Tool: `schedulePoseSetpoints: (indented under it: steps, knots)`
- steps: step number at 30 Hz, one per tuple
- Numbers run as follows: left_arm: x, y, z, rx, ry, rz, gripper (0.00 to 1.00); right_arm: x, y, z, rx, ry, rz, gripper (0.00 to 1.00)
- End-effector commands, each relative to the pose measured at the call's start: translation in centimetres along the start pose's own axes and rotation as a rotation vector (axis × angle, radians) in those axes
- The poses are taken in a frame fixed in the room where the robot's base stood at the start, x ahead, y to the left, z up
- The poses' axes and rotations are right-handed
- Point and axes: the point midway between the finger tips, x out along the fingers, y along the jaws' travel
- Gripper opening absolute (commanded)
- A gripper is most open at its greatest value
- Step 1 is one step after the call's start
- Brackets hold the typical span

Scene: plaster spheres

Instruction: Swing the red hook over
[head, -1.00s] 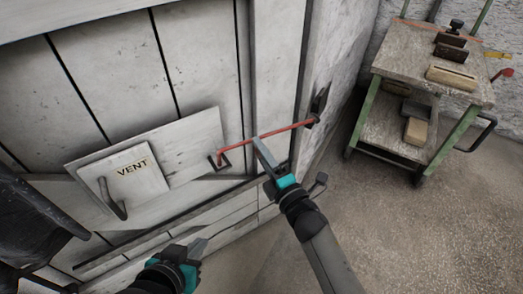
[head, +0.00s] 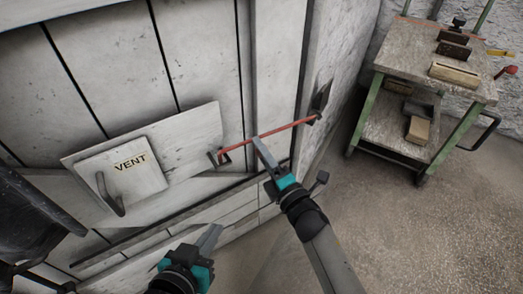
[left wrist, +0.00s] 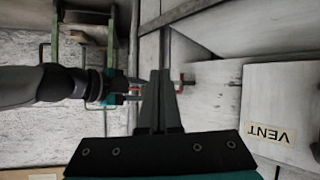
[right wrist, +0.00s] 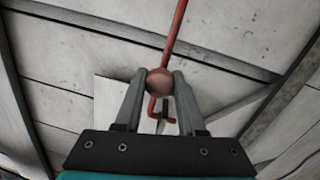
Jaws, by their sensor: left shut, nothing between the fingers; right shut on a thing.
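The red hook (head: 285,128) is a long thin bar. It runs from a dark mount (head: 318,108) on the wall at right to a bent free end at a dark staple (head: 222,157) on the pale door (head: 205,60). I cannot tell whether the tip sits in the staple. My right gripper (head: 258,142) is shut on the hook; in the right wrist view its fingers grip a round reddish knob (right wrist: 160,82), with the bent end just beyond. My left gripper (head: 213,232) is shut and empty, low in front of the door, apart from the hook; its fingers (left wrist: 160,75) show in the left wrist view.
A white VENT panel (head: 128,172) with a dark handle is on the door, left of the hook. A green-framed trolley (head: 395,60) with blocks stands at right by the wall. The floor (head: 400,230) in front of it is clear.

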Motion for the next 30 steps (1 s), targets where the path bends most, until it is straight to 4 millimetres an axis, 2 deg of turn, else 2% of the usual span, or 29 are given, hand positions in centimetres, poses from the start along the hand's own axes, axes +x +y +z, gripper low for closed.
schedulePoseSetpoints:
  steps: [1, 2, 9, 20, 30]
  knots:
    - [0.0, 0.0, 0.0, 0.000, 0.000, 0.000, 0.00, -0.2, -0.5, 0.1, -0.005, -0.002, -0.013, 0.00]
    - [0.0, 0.0, 0.0, 0.000, 0.000, 0.000, 0.00, -0.2, -0.5, 0.1, -0.004, -0.002, -0.013, 0.42]
    - [0.0, 0.0, 0.0, 0.000, -0.001, -0.001, 0.00, -0.1, -0.4, 0.0, -0.002, -0.001, -0.009, 0.68]
    - [-0.1, -0.1, 0.1, 0.002, -0.012, -0.002, 0.00, -0.4, -0.2, 0.0, 0.000, 0.000, -0.007, 0.68]
    - [-1.1, -1.8, 0.8, 0.018, -0.180, -0.052, 0.00, -3.8, -0.2, 0.0, 0.000, 0.000, -0.009, 0.68]
